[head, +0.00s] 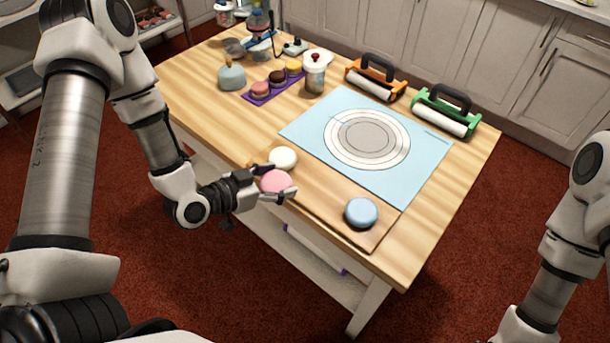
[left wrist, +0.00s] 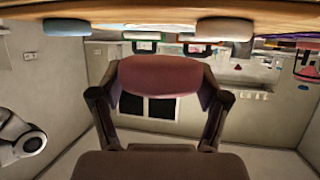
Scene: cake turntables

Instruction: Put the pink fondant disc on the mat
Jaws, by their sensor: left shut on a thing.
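The pink fondant disc (head: 275,181) is between the fingers of my left gripper (head: 277,180), at the near left edge of the wooden table. My left gripper is shut on it. In the left wrist view the disc (left wrist: 160,75) fills the space between both fingers, looking dark pink. The light blue mat (head: 300,130) lies flat to the right of the gripper, with white and grey rings printed on it. The disc is off the mat. My right gripper is out of view; only part of my right arm shows at the right edge.
A white disc (head: 283,158) sits just behind the pink one, and a blue disc (head: 361,212) lies near the front. Orange (head: 373,80) and green (head: 443,113) rollers stand behind the mat. A jar (head: 314,75) and a purple tray (head: 262,97) stand farther back.

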